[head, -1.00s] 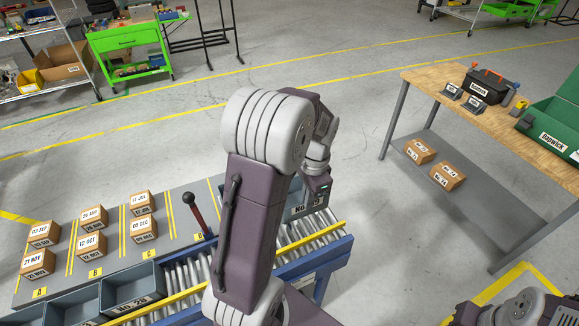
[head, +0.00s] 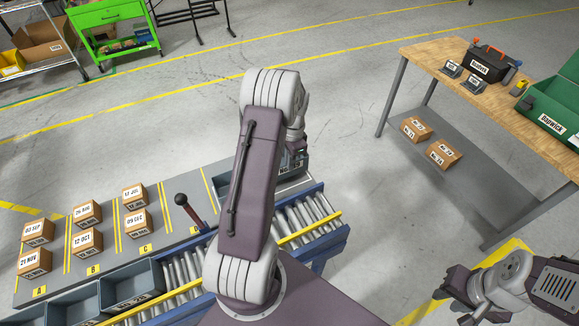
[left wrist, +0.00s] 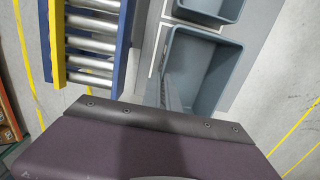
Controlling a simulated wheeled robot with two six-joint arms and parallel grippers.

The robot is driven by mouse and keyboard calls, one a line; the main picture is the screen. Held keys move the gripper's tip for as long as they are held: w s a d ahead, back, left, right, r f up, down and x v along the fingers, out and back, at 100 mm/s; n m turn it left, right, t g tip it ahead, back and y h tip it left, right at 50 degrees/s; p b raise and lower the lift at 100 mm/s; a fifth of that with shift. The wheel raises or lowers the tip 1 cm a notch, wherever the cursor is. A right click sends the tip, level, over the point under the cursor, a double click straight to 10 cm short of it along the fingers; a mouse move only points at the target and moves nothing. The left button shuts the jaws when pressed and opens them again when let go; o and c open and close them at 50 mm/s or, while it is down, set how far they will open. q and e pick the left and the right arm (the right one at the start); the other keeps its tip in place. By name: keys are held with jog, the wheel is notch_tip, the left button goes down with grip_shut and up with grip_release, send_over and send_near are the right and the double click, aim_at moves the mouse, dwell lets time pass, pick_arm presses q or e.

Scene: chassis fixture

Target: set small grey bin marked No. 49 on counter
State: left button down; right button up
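My right gripper (head: 455,284) is low at the right, away from the bins.
A roller conveyor (head: 309,218) with blue and yellow rails runs in front of the counter. More grey bins (head: 130,283) stand at lower left. Several cartons (head: 85,212) stand on the counter. A wooden table (head: 440,53) with toolboxes is at right; open floor lies between.

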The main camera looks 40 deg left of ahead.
aim_at(289, 176)
pick_arm(q)
notch_tip(289, 176, down, 4)
jog(key=shift+a+f+p, duration=0.1)
jog(key=shift+p, duration=0.55)
jog(key=shift+w+f, duration=0.1)
jog(key=shift+s, duration=0.2)
jog(key=c, duration=1.6)
grip_release()
jog(key=shift+c, duration=0.2)
jog(key=shift+w+f, duration=0.1)
